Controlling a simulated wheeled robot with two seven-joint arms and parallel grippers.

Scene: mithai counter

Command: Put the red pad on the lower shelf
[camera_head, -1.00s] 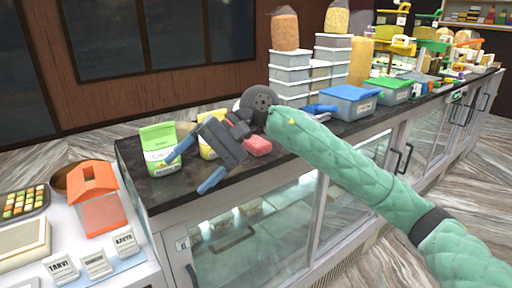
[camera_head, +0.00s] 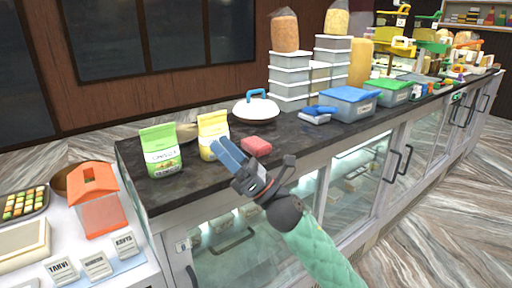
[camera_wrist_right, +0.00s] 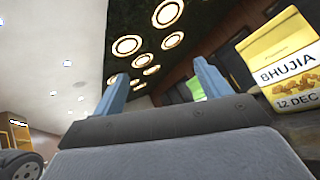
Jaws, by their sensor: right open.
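The red pad (camera_head: 256,144) lies flat on the dark counter top (camera_head: 190,180), to the right of the yellow packet. My right gripper (camera_head: 229,152) is open and empty at the counter's front edge, just left of and in front of the pad, apart from it as far as I can see. In the right wrist view its two blue fingers (camera_wrist_right: 163,85) stand apart with nothing between them; the pad does not show there. Shelves with small items show dimly behind the glass front (camera_head: 235,240) below the counter. My left gripper is not in view.
A green packet (camera_head: 160,150) and a yellow packet (camera_head: 213,134), also in the wrist view (camera_wrist_right: 285,65), stand left of the pad. A white-lidded dish (camera_head: 255,112), stacked boxes (camera_head: 290,88) and a blue bin (camera_head: 350,103) stand behind and right. An orange box (camera_head: 97,205) is front left.

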